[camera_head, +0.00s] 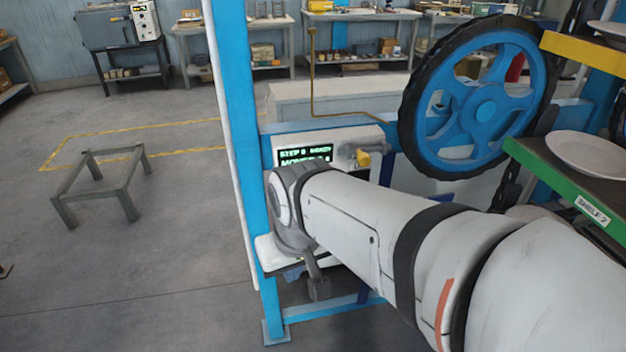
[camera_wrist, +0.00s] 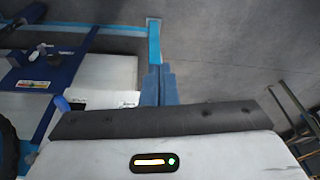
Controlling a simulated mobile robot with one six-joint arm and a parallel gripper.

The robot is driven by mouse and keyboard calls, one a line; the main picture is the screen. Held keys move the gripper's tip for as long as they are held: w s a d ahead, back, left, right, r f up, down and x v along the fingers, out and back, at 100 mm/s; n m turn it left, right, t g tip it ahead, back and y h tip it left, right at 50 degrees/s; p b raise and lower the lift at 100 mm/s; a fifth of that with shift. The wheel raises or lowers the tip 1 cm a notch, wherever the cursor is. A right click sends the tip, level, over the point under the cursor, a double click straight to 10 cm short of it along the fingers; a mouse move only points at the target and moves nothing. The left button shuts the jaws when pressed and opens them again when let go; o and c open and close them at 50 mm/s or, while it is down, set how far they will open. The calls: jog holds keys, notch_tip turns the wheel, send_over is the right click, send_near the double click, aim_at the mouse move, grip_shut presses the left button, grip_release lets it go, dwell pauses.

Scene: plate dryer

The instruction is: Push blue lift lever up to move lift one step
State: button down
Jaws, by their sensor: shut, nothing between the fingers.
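My gripper (camera_wrist: 158,72) shows in the wrist view with its blue-grey fingers together and nothing between them. The fingers point away from the camera beside a white box (camera_wrist: 100,82). A small blue knob-like end (camera_wrist: 62,103), possibly the lift lever, shows left of the fingers and apart from them; its lower part is hidden. In the head view my arm covers much of the white control box, and no lever can be made out clearly. The green-lettered display (camera_head: 305,154) on the box reads "STEP 0" and a partly hidden line below.
A blue upright post (camera_head: 240,130) stands left of the control box. A yellow knob (camera_head: 363,159) is on the box's right. A large blue wheel (camera_head: 486,108) and a green-edged shelf (camera_head: 570,180) with a plate (camera_head: 590,155) are at right. Open floor (camera_head: 150,240) lies left.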

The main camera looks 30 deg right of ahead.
notch_tip(320, 180, down, 8)
jog(key=s+a+m+g+y+b, duration=0.1)
jog(key=a+m+g+y+b, duration=0.1)
jog(key=m+g+y+b, duration=0.15)
jog(key=w+d+f+m+t+y+b, duration=0.3)
jog(key=w+f+m+t+y+b, duration=0.2)
jog(key=w+m+t+y, duration=0.5)
jog(key=w+d+f+m+t+h+b, duration=0.25)
jog(key=d+m+t, duration=0.25)
jog(key=d+m, duration=0.25)
jog(key=w+d+f+m+t+h+b, duration=0.1)
jog(key=d+f+m+t+h, duration=0.25)
jog(key=d+m, duration=0.4)
jog(key=s+d+f+m+t+h, duration=0.1)
jog(key=s+d+f+m+h, duration=0.1)
jog(key=d+h, duration=0.4)
jog(key=s+d+f+m+t+h+b, duration=0.1)
jog(key=d+f+m+h, duration=0.3)
jog(key=d, duration=0.4)
jog(key=shift+s+m+t+h, duration=0.3)
jog(key=shift+s+m+h, duration=0.45)
jog(key=shift+h, duration=0.2)
jog(key=shift+w, duration=0.1)
